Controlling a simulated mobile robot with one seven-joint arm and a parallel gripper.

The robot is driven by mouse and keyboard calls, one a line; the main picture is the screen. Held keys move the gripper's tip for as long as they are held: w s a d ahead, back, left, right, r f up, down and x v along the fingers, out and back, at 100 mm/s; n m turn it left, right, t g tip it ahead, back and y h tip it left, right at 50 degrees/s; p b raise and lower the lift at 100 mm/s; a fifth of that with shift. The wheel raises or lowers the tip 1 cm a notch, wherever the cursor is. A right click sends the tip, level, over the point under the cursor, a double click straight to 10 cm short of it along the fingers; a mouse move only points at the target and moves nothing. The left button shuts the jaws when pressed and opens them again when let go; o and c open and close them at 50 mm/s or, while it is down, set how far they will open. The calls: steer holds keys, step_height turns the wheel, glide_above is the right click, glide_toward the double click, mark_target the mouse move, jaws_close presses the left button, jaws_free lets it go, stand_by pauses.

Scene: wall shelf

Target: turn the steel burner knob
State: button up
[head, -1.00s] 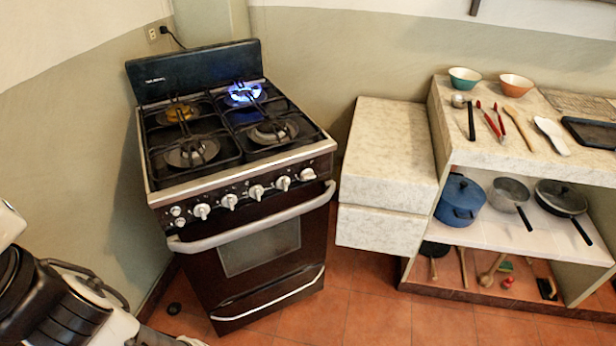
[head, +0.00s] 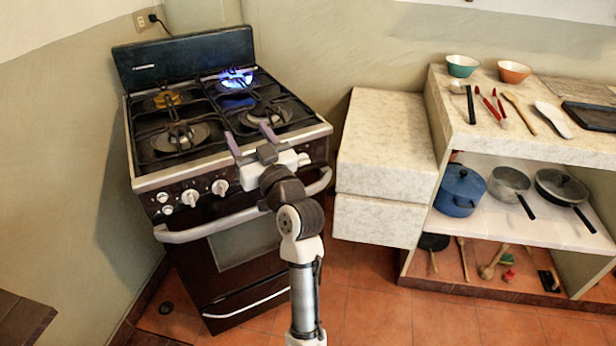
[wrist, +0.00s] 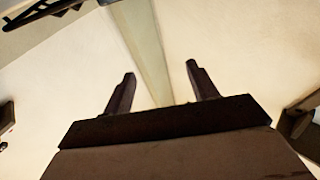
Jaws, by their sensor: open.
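The stove (head: 228,160) stands at the left with a row of pale, steel-looking knobs on its front panel. The knobs further right are hidden behind my gripper and wrist. My gripper (head: 248,131) is open and empty in front of the stove's front edge, its fingers pointing up and away over the cooktop. I cannot tell how far it is from the panel. In the wrist view my gripper (wrist: 161,72) shows two spread dark fingers with only wall behind them.
A blue flame burns on the back right burner (head: 236,78). The oven handle (head: 200,231) runs below the knobs, passing behind my arm. A stone block (head: 385,150) stands right of the stove. The shelf (head: 490,140) beyond holds bowls, utensils and pots.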

steer(key=w+d+f+m+g+h+b, duration=0.1)
steer(key=d+f+m+g+h, duration=0.1)
steer(key=d+f, duration=1.05)
glide_toward(305, 164)
steer(key=shift+g+h, duration=0.3)
steer(key=x, duration=0.2)
steer(key=p+x, duration=0.1)
steer(key=x, duration=0.2)
steer(key=p+x, duration=0.1)
steer(key=x, duration=0.2)
steer(key=shift+w+a+r, duration=0.1)
steer(key=shift+r, duration=0.25)
